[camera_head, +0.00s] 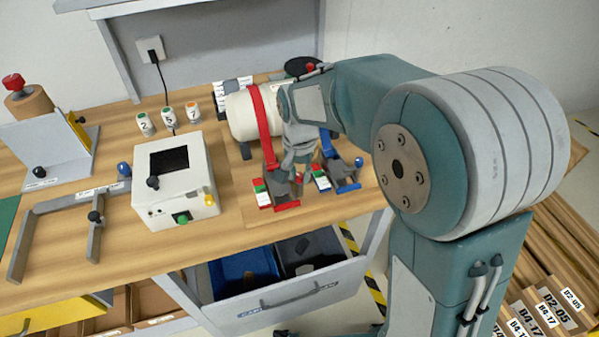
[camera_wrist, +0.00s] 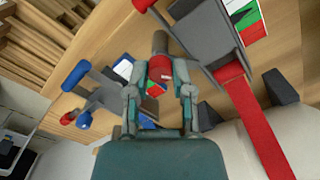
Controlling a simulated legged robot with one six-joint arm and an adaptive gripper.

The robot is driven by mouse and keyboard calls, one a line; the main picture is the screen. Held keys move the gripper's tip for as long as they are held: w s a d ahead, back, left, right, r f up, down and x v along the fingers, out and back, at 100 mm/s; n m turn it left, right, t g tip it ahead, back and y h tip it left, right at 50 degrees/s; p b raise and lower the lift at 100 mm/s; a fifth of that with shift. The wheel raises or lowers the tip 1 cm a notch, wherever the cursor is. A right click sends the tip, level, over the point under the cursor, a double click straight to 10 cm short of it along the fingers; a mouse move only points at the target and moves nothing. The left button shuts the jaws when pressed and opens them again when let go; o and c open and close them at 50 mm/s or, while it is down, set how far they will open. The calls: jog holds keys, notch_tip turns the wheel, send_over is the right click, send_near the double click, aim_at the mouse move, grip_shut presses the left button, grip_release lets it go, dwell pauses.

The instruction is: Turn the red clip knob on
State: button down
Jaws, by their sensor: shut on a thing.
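The red clip (camera_head: 277,192) is on the board at the end of a red strap (camera_head: 262,120), with a red bar and a green-and-red label. In the wrist view, its grey lever (camera_wrist: 205,48) and red strap (camera_wrist: 255,125) lie at the right. My gripper (camera_wrist: 158,72) has its two fingers on either side of a red knob (camera_wrist: 158,62) with a dark grey cylindrical end, and is shut on it.
A blue clip (camera_head: 342,180) sits close on the right; it also shows in the wrist view (camera_wrist: 95,92). A white roll (camera_head: 240,115) lies behind. A white box with a dark screen (camera_head: 175,195) stands at left. An open drawer (camera_head: 300,303) is below.

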aim_at(298, 174)
jog(key=n, duration=0.5)
jog(key=shift+w+n, duration=0.1)
jog(key=shift+n, duration=2.5)
jog(key=shift+c, duration=2.4)
grip_release()
jog(key=shift+a, duration=0.15)
notch_tip(298, 174, up, 12)
